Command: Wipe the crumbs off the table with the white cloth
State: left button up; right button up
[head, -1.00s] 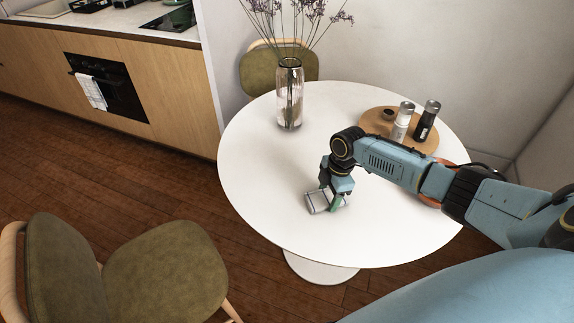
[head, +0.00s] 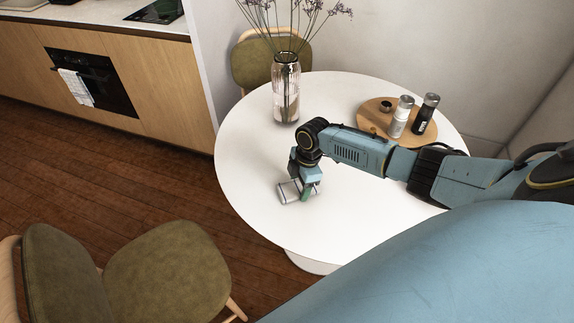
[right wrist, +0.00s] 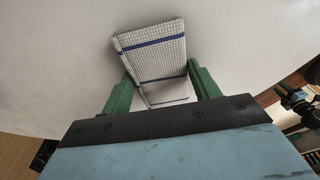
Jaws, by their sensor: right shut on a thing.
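My right gripper (head: 299,191) points down at the white round table (head: 245,150), over its near left part. It is shut on the white cloth (head: 288,192), which is at or very near the tabletop. In the right wrist view the cloth (right wrist: 155,52) is a folded, textured white piece with blue stripes, between the two green fingers of the gripper (right wrist: 160,88). I cannot make out any crumbs on the table; some of its top is hidden by my right arm. My left gripper is not in view.
A glass vase (head: 286,90) with dry stems stands at the table's back left. A round wooden board (head: 375,107) at the back right holds a white shaker (head: 400,118), a dark shaker (head: 425,114) and a small dark cup. Green chairs (head: 165,270) stand at front left and behind.

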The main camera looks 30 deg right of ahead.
jog(key=shift+w+a+r, duration=0.15)
jog(key=shift+w+a, duration=0.35)
jog(key=shift+w, duration=0.1)
notch_tip(320, 180, up, 4)
jog(key=p, duration=0.4)
jog(key=shift+s+d, duration=0.1)
jog(key=shift+s, duration=0.05)
notch_tip(320, 180, up, 4)
jog(key=p, duration=0.3)
jog(key=shift+p, duration=0.4)
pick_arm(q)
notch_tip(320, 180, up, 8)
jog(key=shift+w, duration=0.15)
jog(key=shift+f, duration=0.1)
